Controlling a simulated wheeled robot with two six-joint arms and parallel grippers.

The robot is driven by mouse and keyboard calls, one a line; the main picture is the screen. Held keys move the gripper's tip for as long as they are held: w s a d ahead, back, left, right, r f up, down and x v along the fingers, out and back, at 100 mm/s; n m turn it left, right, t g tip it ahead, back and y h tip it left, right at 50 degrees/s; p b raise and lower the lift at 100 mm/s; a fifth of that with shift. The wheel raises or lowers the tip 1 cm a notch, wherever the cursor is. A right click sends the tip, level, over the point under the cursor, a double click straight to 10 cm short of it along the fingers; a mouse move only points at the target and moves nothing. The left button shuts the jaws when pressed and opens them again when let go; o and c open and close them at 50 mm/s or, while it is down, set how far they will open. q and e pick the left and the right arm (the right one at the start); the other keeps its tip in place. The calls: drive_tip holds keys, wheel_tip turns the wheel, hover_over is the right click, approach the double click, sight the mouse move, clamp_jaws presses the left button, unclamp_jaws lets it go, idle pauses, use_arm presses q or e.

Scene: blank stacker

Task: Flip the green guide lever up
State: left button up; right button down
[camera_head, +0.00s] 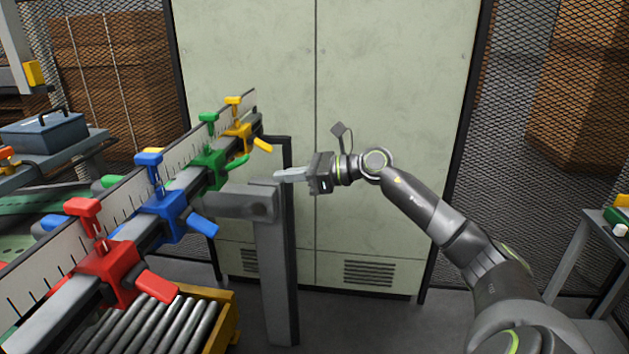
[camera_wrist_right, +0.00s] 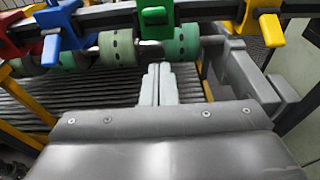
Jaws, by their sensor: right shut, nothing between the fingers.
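The green guide (camera_head: 211,163) is clamped on the slanted rail between the blue and yellow guides. Its green lever (camera_head: 237,161) sticks out to the right and tilts slightly upward, while the other levers slope down. The green lever also shows at the top of the right wrist view (camera_wrist_right: 154,15). My right gripper (camera_head: 277,176) is shut and empty, to the right of the green lever and slightly lower, apart from it. Its closed fingers (camera_wrist_right: 158,70) point toward the rail in the right wrist view. My left gripper is not in view.
The red lever (camera_head: 157,287), blue lever (camera_head: 203,226) and yellow lever (camera_head: 262,145) line the same rail (camera_head: 125,245). A grey post with an arm (camera_head: 275,270) stands just below my right gripper. A pale cabinet (camera_head: 400,80) stands behind. Metal rollers (camera_head: 150,325) lie below the rail.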

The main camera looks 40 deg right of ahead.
drive_tip(key=shift+r+b+v, duration=0.2)
drive_tip(key=shift+b+v, duration=0.4)
drive_tip(key=shift+v, duration=0.9)
drive_tip(key=shift+r+b+v, duration=0.15)
drive_tip(key=shift+b+v, duration=0.45)
drive_tip(key=shift+v, duration=0.85)
